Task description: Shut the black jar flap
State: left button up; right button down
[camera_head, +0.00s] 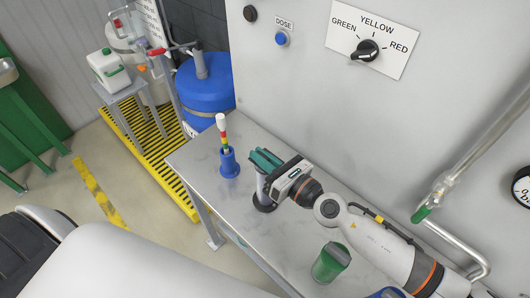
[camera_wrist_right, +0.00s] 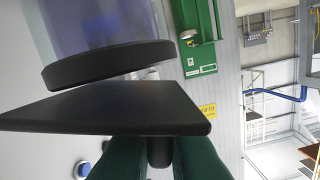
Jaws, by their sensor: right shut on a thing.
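The jar (camera_head: 262,185) stands on the bench, a grey body on a round black foot (camera_head: 264,207). My right gripper (camera_head: 264,158) is at its top, and its teal fingers hide the flap in the head view. In the right wrist view the black flap (camera_wrist_right: 110,108) is a flat plate across the picture. A black disc (camera_wrist_right: 108,66) lies beyond it, tilted against it, with a narrow gap between them. The green fingers (camera_wrist_right: 160,160) of my right gripper are shut on a dark stub (camera_wrist_right: 160,152) at the flap's edge. My left gripper is out of view.
A blue holder (camera_head: 229,163) with a white-topped, coloured-band tool stands left of the jar. A green container (camera_head: 331,262) stands at the bench's front right. The wall behind carries a selector dial (camera_head: 367,50) and a blue dose button (camera_head: 282,39). The bench's left end is mostly clear.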

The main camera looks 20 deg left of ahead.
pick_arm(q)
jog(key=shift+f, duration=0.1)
pick_arm(e)
jog(key=shift+s+f+n, duration=0.2)
jog(key=shift+f+n, duration=0.1)
jog(key=shift+n, duration=0.3)
jog(key=c, duration=1.5)
grip_release()
jog(key=shift+a, duration=0.1)
pick_arm(q)
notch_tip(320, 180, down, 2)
jog(key=b, duration=0.2)
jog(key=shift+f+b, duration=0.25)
jog(key=shift+b, duration=0.05)
pick_arm(e)
jog(key=v, duration=1.2)
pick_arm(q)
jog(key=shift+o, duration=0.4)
